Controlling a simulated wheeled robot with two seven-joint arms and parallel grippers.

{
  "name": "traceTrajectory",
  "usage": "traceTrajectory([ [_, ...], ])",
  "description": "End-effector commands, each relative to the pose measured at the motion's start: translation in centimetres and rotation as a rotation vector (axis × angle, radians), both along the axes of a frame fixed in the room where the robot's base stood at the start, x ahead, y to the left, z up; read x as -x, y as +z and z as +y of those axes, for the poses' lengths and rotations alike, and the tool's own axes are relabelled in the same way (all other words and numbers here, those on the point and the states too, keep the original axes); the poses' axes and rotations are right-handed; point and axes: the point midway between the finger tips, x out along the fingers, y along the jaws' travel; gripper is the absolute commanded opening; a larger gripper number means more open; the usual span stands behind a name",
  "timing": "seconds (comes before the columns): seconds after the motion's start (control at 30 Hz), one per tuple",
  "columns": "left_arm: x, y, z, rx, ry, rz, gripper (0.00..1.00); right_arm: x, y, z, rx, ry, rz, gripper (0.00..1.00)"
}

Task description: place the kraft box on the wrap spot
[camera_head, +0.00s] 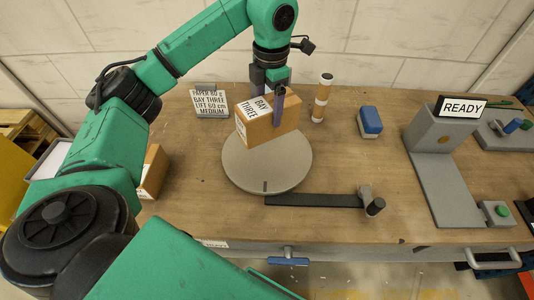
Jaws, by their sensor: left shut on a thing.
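The kraft box (262,128) is a brown carton with a white label reading BAY THREE. My left gripper (272,95) comes down from above and is shut on it, with one finger showing against its near side. The box is tilted in the picture and overlaps the far part of a round grey disc (262,177), perhaps the wrap spot. I cannot tell whether the box touches the disc. Part of the disc is hidden behind the box. My right gripper is not in view.
Another brown box (152,172) is partly hidden behind my left arm. A sign (210,104) stands at the back.

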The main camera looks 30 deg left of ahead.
Motion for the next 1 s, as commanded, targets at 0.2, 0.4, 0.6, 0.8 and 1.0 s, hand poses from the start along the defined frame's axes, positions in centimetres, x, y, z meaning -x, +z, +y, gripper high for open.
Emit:
traceTrajectory([
  [0.2, -2.2, 4.1, 1.3, 0.006, 0.694, -0.028, 0.0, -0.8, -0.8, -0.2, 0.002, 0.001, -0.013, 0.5],
  [0.4, -2.8, 5.5, 1.9, 0.014, 0.997, -0.032, 0.0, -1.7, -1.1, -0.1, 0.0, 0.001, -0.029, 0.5],
  [0.6, -2.7, 0.0, 1.8, 0.013, 1.01, -0.026, 0.0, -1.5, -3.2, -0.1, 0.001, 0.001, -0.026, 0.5],
  [0.8, -2.7, -5.3, 2.0, 0.01, 1.011, -0.028, 0.0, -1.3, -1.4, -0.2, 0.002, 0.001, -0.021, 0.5],
  [1.0, -2.8, -9.4, 1.9, 0.013, 1.01, -0.032, 0.0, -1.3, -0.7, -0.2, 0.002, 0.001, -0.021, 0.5],
])
